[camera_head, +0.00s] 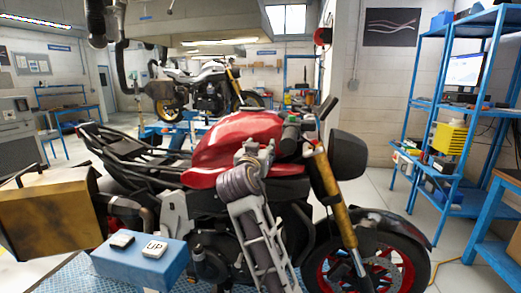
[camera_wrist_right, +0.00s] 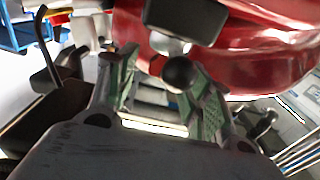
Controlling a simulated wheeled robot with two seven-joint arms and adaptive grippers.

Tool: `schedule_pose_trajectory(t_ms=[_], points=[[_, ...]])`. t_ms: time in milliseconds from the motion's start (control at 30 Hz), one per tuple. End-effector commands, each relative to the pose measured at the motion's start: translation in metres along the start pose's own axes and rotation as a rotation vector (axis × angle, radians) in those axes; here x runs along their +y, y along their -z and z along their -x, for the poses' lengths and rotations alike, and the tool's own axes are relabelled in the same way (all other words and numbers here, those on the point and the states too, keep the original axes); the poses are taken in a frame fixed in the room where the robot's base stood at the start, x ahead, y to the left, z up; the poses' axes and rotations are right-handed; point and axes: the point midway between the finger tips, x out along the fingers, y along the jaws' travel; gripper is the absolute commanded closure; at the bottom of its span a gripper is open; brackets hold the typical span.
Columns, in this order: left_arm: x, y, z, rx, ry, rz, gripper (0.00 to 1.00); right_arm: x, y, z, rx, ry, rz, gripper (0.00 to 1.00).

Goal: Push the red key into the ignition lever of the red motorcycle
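The red motorcycle (camera_head: 240,140) stands across the middle of the head view, its front wheel (camera_head: 370,270) at the lower right. My right gripper (camera_head: 291,128) is over the handlebar area, just in front of the red tank. In the right wrist view my right gripper (camera_wrist_right: 160,68) has its green-padded fingers apart. A black ball-shaped end (camera_wrist_right: 180,73) shows between or just beyond the fingertips; I cannot tell whether they touch it. The red tank fills the upper right there. I cannot pick out the red key or the ignition lever for certain. My left gripper is not in view.
A blue box with a button marked UP (camera_head: 153,249) stands at the lower left, near a yellow-brown case (camera_head: 50,215). Blue shelves (camera_head: 430,105) stand at the right; a second motorcycle (camera_head: 205,88) is behind.

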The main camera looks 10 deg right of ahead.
Motion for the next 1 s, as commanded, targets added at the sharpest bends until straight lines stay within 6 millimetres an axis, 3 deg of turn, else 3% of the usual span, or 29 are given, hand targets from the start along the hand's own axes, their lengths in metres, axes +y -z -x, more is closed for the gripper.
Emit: schedule_pose_trajectory(t_ms=[200, 467, 1000], points=[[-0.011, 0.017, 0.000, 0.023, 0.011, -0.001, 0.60, 0.000, 0.000, 0.000, 0.000, 0.000, 0.000, 0.49], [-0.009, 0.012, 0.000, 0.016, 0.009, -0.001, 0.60, -0.001, -0.001, 0.010, -0.001, 0.001, 0.000, 0.49], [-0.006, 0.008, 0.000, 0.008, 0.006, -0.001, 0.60, -0.002, -0.002, 0.069, -0.004, 0.005, -0.002, 0.49]])
